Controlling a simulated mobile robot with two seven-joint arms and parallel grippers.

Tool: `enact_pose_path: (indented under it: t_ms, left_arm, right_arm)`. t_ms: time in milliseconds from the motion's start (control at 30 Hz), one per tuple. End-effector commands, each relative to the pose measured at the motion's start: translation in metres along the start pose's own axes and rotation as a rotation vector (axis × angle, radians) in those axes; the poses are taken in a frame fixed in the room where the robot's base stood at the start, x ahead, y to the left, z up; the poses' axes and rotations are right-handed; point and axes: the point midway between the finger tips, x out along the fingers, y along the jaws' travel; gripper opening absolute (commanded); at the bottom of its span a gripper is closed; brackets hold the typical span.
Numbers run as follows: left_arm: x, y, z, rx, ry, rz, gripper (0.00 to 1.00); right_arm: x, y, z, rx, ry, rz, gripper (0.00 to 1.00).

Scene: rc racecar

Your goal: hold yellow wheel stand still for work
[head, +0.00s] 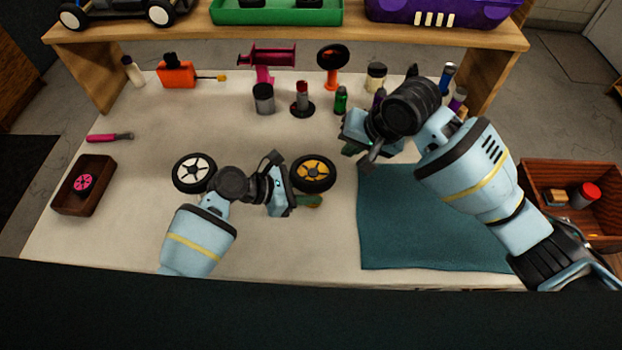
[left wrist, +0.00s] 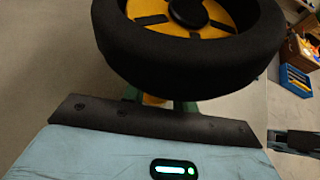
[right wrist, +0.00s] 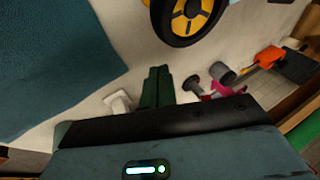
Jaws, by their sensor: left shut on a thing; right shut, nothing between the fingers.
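My left gripper (head: 308,200) is shut on the stand, low at the wheel's near side. My right gripper (right wrist: 157,82) is shut and empty, above the table to the right of the wheel and apart from it.
A white-spoked wheel (head: 194,172) lies left of my left wrist. A teal mat (head: 430,225) covers the table's right side. Bottles, a pink stand (head: 268,65) and an orange stand (head: 331,75) line the back. A brown tray (head: 98,190) holds a pink wheel at left.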

Motion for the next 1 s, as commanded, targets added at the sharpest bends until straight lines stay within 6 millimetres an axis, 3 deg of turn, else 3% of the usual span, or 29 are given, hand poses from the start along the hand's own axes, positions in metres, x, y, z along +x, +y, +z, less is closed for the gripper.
enact_pose_path:
  t_ms: [33,100,333,600,1000]
  left_arm:
    - [0.0,0.0,0.0,0.0,-0.001,0.0,0.08]
    - [0.0,0.0,0.0,0.0,-0.001,0.0,0.08]
    - [0.0,0.0,0.0,0.0,-0.001,0.0,0.08]
    - [0.0,0.0,0.0,0.0,-0.001,0.0,0.08]
    - [0.0,0.0,0.001,0.0,-0.001,0.0,0.08]
  right_arm:
    - [-0.009,-0.022,0.004,-0.012,-0.024,0.015,0.0]
    - [-0.019,-0.044,0.014,-0.018,-0.063,0.055,0.0]
    - [-0.05,-0.089,0.047,-0.047,-0.135,0.236,0.0]
    - [-0.066,-0.101,0.071,-0.075,-0.153,0.386,0.0]
    - [-0.066,-0.1,0.072,-0.075,-0.155,0.395,0.0]
